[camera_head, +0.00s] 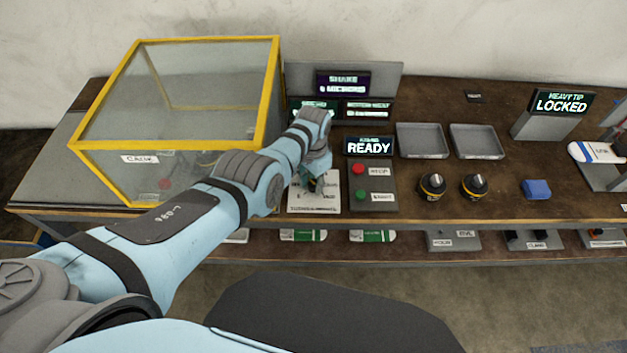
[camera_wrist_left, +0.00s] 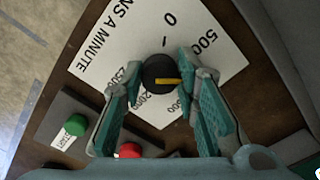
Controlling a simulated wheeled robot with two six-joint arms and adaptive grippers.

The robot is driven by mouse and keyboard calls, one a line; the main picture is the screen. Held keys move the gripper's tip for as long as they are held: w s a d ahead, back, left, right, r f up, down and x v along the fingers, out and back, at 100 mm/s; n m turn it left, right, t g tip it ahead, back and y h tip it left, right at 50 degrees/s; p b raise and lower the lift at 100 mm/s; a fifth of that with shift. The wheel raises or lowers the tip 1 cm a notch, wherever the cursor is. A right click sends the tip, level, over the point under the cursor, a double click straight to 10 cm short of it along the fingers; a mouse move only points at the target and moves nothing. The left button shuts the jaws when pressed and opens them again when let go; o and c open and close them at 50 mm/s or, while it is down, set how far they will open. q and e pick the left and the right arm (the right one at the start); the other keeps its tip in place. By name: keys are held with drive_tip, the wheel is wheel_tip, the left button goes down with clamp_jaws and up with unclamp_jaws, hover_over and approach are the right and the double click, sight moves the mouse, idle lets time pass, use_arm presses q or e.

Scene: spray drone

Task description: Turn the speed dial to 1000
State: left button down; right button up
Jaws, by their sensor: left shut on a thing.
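The speed dial (camera_wrist_left: 158,74) is a black round knob with a yellow mark, on a white scale card (camera_wrist_left: 108,48). The mark lies across the knob toward the right finger. The numbers 0, 500, 2000 and 2500 show around it; the right finger hides the scale beside the mark, and I cannot see 1000. My left gripper (camera_wrist_left: 161,70) is shut on the knob, a finger on each side. In the head view my left gripper (camera_head: 316,178) is over the card (camera_head: 318,204) and hides the dial. My right gripper is not in view.
A control box with a red button (camera_head: 358,169) and a green button (camera_head: 361,194) stands right of the card, below a READY display (camera_head: 369,147). A yellow-framed clear case (camera_head: 275,85) is to the left. Grey trays (camera_head: 422,141) and black knobs (camera_head: 432,186) lie further right.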

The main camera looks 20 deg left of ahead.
sight(314, 184)
use_arm(q)
drive_tip(key=shift+m, duration=1.6)
drive_tip(key=c, duration=1.2)
unclamp_jaws()
drive_tip(key=shift+w, duration=0.1)
drive_tip(key=shift+c, duration=0.2)
wheel_tip(314, 184, up, 12)
drive_tip(key=shift+d+f, duration=0.1)
drive_tip(key=shift+d, duration=0.05)
